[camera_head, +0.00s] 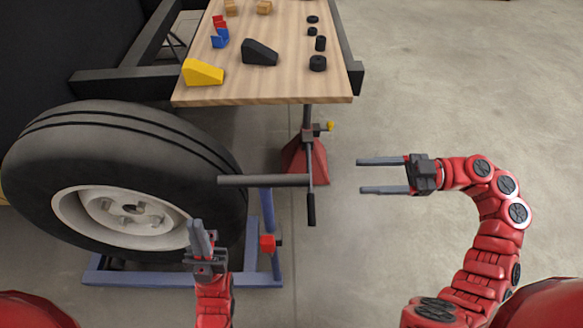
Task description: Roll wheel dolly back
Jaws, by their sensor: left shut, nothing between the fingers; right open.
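The wheel dolly (150,280) is a blue frame low on the floor at the left, with an upright blue post (268,215) and a grey bar at the top. A large black tyre with a pale rim (140,203) stands at the dolly; how it is supported underneath is hidden. My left gripper (198,226) is shut and empty, in front of the rim's right side in the picture. My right gripper (365,175) is open and empty, to the right of the dolly's post and apart from it, its fingers pointing left.
A wooden-topped table (210,97) stands behind, bearing a yellow wedge (202,72), a black wedge (259,52) and several small parts. A red stand (305,160) with a black handle is beneath its front edge. Concrete floor at the right is clear.

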